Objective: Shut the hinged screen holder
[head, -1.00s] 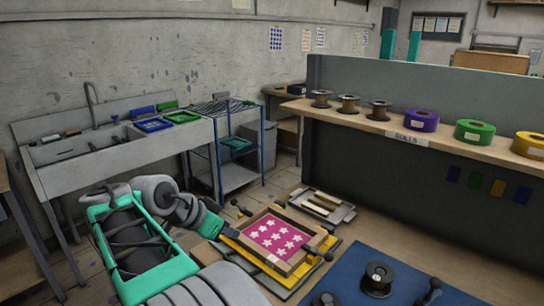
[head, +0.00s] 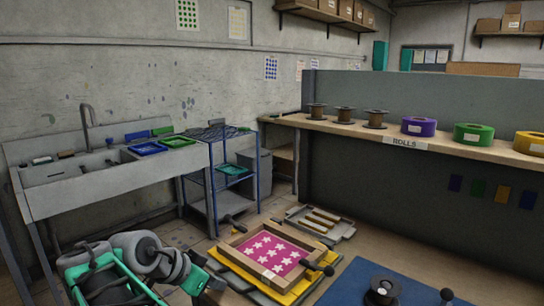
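The hinged screen holder is a wooden frame (head: 229,240) around a magenta screen with white stars (head: 268,254), low on the floor side of the view. It lies over a yellow base (head: 300,288) and looks nearly flat. I cannot tell whether a small gap stays between them. A dark round-ended handle (head: 320,268) sticks out at its right side. My gripper (head: 217,284) is at the lower left, beside the left front part of the holder. I see no contact with the frame.
A tray with wooden-handled tools (head: 321,222) lies behind the holder. A shelf with spools and coloured rolls (head: 418,127) stands beyond, and a sink (head: 75,170) stands at the left.

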